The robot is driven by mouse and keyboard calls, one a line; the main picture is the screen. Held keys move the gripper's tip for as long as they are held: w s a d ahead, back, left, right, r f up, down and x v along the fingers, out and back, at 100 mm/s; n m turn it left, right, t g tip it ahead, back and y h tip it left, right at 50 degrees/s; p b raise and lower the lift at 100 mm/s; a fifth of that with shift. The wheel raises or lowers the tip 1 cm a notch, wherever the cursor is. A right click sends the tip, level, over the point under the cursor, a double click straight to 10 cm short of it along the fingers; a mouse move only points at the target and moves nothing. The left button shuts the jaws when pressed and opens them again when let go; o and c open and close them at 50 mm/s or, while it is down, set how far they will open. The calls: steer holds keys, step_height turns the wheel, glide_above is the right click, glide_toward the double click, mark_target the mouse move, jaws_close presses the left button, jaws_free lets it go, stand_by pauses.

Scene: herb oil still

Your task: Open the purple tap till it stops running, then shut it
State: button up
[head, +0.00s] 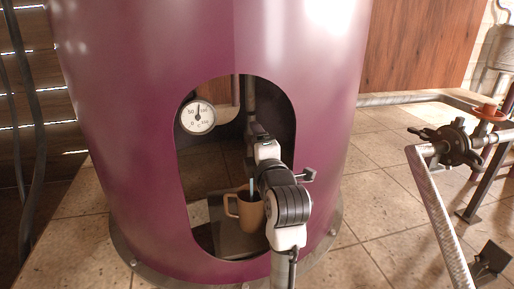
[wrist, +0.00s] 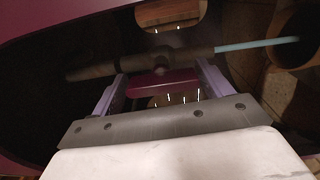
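The still (head: 110,120) is a large purple drum with an arched opening, and my arm reaches into it. In the wrist view a dark tap pipe (wrist: 105,70) runs across, and a pale blue stream (wrist: 255,44) leaves its end towards the mug (wrist: 297,35). The tan mug (head: 248,215) stands inside the opening, and the stream (head: 253,185) shows above it in the head view. My gripper (wrist: 162,76) is open, its fingers wide apart on either side of a purple piece (wrist: 163,82), seemingly the tap handle. I cannot tell whether they touch it. In the head view my arm hides the tap.
The opening's edge surrounds the arm. Tiled floor (head: 375,205) lies between.

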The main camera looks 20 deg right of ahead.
steer(key=shift+o, duration=1.1)
steer(key=shift+f, duration=0.1)
steer(key=shift+s, duration=0.15)
steer(key=s+b, duration=1)
steer(key=s, duration=0.3)
steer(key=shift+s, duration=0.3)
